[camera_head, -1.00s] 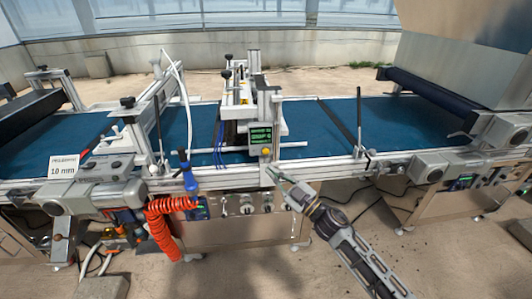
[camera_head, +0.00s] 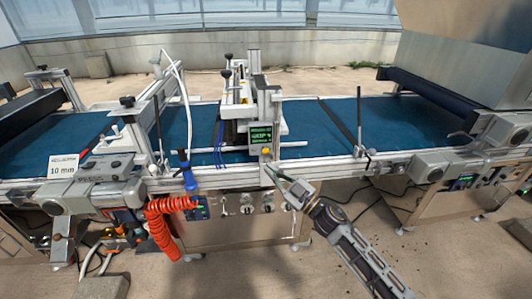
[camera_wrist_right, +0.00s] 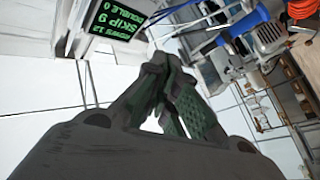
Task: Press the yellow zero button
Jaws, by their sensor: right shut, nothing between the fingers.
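The yellow button (camera_head: 265,151) sits just below a small display (camera_head: 261,136) with green text, on the seeder's front post. My right gripper (camera_head: 273,171) is shut and empty, with its fingertips a little below the button. I cannot tell whether they touch the post. In the right wrist view the shut fingers (camera_wrist_right: 176,75) point up the picture. The display (camera_wrist_right: 118,20) shows there upside down, with the words skip and double readable. The yellow button cannot be made out in that view. My left gripper is not in view.
A blue conveyor belt (camera_head: 330,113) runs behind the front rail. A steel panel with knobs (camera_head: 247,209) is below the display. A coiled orange hose (camera_head: 158,226) and a blue-handled tool (camera_head: 187,177) hang to the left. The floor at the front right is clear.

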